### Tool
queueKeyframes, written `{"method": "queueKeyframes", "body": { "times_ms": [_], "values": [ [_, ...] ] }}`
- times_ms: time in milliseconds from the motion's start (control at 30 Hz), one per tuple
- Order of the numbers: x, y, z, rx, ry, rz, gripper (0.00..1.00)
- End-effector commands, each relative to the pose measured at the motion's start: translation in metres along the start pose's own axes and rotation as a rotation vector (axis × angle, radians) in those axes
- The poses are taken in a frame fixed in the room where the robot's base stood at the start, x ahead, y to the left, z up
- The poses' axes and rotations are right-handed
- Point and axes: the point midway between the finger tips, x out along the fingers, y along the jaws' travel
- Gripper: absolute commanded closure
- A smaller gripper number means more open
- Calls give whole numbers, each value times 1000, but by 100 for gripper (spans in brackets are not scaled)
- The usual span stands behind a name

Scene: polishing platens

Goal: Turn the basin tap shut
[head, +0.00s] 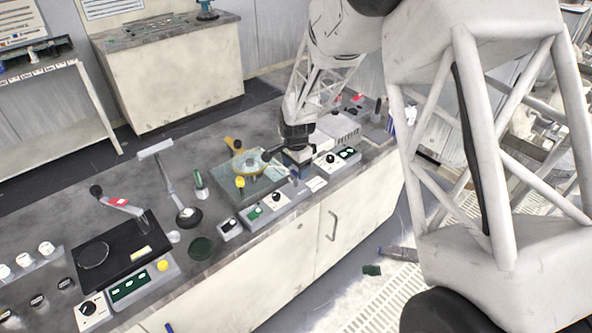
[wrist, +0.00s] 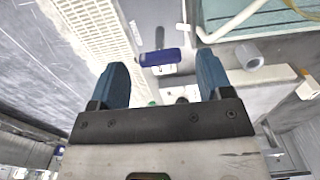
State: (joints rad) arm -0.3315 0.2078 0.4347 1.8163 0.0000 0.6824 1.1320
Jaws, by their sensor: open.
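My gripper (head: 304,172) is over the bench's front edge, at the right end of the pale teal basin (head: 262,192). In the wrist view my gripper (wrist: 160,63) has its two blue fingers spread wide, with nothing held. A small dark blue bar on a dark stem, which looks like the tap handle (wrist: 160,57), lies crosswise between and beyond the fingertips. I cannot tell whether it touches them. The basin's rim (wrist: 245,36) shows at the upper right of the wrist view. In the head view my gripper and arm hide the tap.
A grey cylinder (wrist: 249,54) stands close to the right finger in the wrist view. Control boxes with knobs (head: 268,205) line the bench front, and a white box (head: 338,128) stands behind my gripper. A black polishing unit (head: 108,255) is at the left. A slotted floor grating (head: 370,300) lies below.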

Motion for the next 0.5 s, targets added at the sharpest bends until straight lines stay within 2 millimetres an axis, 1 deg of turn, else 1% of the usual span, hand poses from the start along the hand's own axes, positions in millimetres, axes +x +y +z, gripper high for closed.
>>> {"method": "queueKeyframes", "body": {
  "times_ms": [300, 500],
  "values": [
    [-41, 0, 0, 0, 1, -2, 28],
    [-59, 0, 0, 0, 0, 0, 28]
  ]
}}
